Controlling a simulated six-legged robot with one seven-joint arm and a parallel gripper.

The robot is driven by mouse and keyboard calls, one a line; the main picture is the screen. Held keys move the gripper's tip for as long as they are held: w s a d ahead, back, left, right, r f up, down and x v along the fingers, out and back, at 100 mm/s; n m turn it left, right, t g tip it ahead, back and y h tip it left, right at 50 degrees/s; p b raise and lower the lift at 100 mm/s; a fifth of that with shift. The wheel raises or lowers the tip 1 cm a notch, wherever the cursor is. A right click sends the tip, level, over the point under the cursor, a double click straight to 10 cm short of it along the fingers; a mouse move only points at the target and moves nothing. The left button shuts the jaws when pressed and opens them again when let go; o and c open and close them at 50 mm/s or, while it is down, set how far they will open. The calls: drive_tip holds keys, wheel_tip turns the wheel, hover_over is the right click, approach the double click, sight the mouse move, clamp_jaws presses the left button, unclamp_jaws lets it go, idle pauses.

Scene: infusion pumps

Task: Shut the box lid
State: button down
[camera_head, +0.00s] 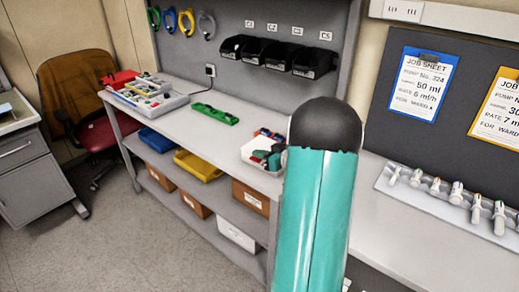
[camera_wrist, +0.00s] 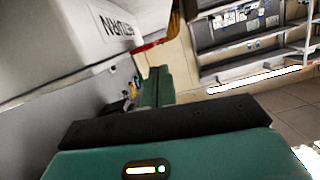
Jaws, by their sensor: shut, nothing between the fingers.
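In the wrist view a large white panel (camera_wrist: 45,55) fills the upper left, with a label reading "RETURN" upside down. I cannot tell whether it is the box's lid or a wall. My gripper (camera_wrist: 158,70) shows as two narrow teal fingers side by side, shut and empty, beyond a dark bar. The fingers are just right of the white panel; contact cannot be told. In the head view a white open-topped container (camera_head: 254,157) with red and dark items stands on the bench, partly behind my teal arm. I cannot see any lid on it.
The bench (camera_head: 190,122) holds a grey tray (camera_head: 150,96) of parts and a green holder (camera_head: 215,114). Black bins (camera_head: 278,55) hang above. Cardboard boxes, coloured trays and a white box (camera_head: 237,235) sit on lower shelves. A chair (camera_head: 80,95) stands left; the floor in front is clear.

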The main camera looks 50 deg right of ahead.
drive_tip(key=shift+s+d+f, duration=0.15)
drive_tip(key=shift+f, duration=0.9)
drive_tip(key=shift+r, duration=0.5)
drive_tip(key=s+r, duration=0.5)
drive_tip(key=s, duration=0.4)
drive_tip(key=shift+s+d+r, duration=0.25)
drive_tip(key=shift+s+d, duration=0.05)
drive_tip(key=shift+d, duration=0.05)
